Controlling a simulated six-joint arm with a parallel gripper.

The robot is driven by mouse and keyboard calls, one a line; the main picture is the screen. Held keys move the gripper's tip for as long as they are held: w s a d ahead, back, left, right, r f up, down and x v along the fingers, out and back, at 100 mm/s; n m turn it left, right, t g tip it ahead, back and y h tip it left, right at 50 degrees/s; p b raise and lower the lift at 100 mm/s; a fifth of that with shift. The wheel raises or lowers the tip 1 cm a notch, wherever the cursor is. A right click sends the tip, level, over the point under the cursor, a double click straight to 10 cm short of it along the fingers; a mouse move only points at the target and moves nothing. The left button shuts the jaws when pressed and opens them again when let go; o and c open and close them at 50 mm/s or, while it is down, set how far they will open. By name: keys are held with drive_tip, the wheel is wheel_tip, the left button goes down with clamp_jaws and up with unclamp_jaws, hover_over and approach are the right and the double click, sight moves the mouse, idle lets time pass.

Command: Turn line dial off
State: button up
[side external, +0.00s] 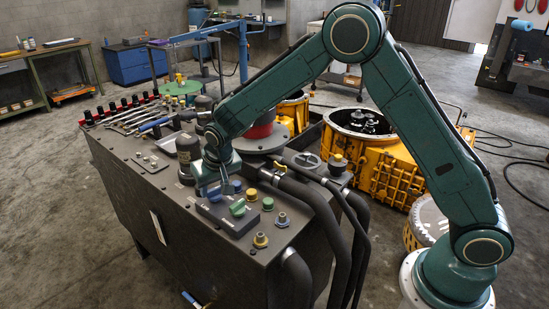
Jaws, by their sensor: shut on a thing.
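A dark control box (226,223) with pale lettering sits on top of the dark workbench. It carries a green dial (238,208) and, to its left, a blue dial (214,195). My gripper (209,191) points down over the left part of the box and is shut on the blue dial. The fingers and wrist partly cover this dial, so its exact angle is hard to tell. The green dial stands clear of my gripper.
Yellow and brass fittings (261,240) stand right of the box. Thick black hoses (310,205) run down the bench's right side. A dark cylinder (187,152) stands close behind my gripper. Tools (130,118) line the bench's far left. Yellow housings (392,165) stand behind.

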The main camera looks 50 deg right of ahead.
drive_tip(key=shift+n+y, duration=0.6)
drive_tip(key=shift+n, duration=0.7)
drive_tip(key=o, duration=1)
drive_tip(key=shift+r, duration=0.1)
drive_tip(key=v, duration=1.3)
drive_tip(key=shift+s+r, duration=0.2)
drive_tip(key=shift+r, duration=0.05)
